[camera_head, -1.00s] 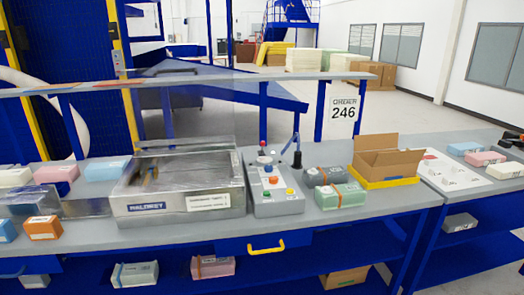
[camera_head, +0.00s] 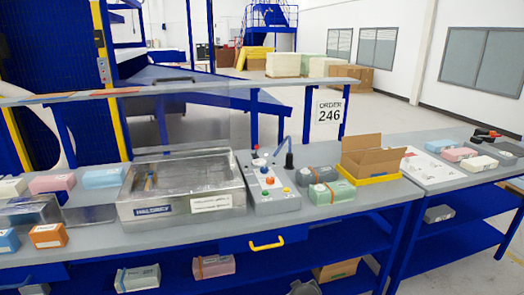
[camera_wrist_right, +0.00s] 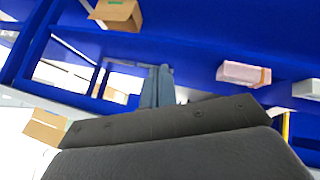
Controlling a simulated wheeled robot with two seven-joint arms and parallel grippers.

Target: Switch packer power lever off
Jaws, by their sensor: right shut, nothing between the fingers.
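The packer (camera_head: 182,190) is a metal tray-like machine on the bench in the head view. At its right stands a grey control box (camera_head: 284,205) with coloured buttons. A thin blue-grey lever (camera_head: 281,147) stands upright at the box's back right, and a dark upright piece (camera_head: 289,160) is beside it. A red knob (camera_head: 254,149) stands at the back left; I cannot tell which is the power lever. My right gripper (camera_wrist_right: 157,85) is shut and empty in the right wrist view, against the blue bench underside, apart from the control box. My left gripper is not in view.
Grey and green packs (camera_head: 331,194) and an open cardboard box (camera_head: 371,157) stand right of the control box. A yellow drawer handle (camera_head: 267,243) juts from the bench front. Lower shelves hold wrapped packs (camera_head: 213,267).

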